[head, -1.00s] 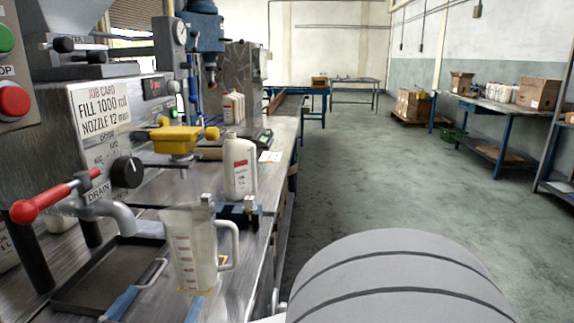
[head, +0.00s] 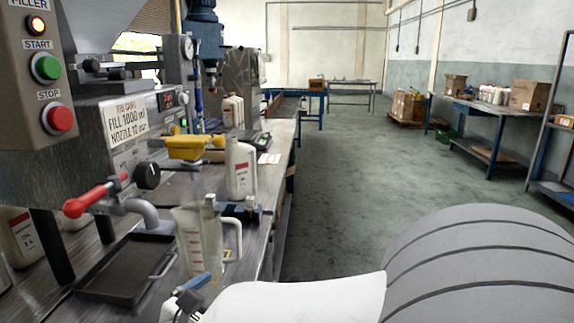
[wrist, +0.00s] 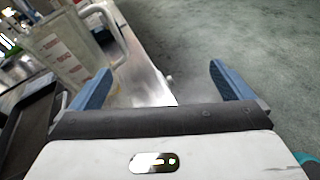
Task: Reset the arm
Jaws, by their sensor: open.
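My gripper (wrist: 160,90) is open and empty in the wrist view. Its two blue fingers stand wide apart, with the bench edge and floor beyond them. In the head view my white arm link reaches in from the lower right, and the gripper end shows only partly near the bottom. The clear measuring jug (head: 200,240) stands upright on the bench just beyond it. The jug also shows at the upper left in the wrist view (wrist: 68,48), apart from the fingers.
A dark drip tray (head: 120,272) lies under the drain tap with its red lever (head: 95,197). A white bottle (head: 240,168) stands by the yellow nozzle block (head: 187,146). The filler panel (head: 45,85) rises at the left. The floor (head: 350,170) to the right is clear.

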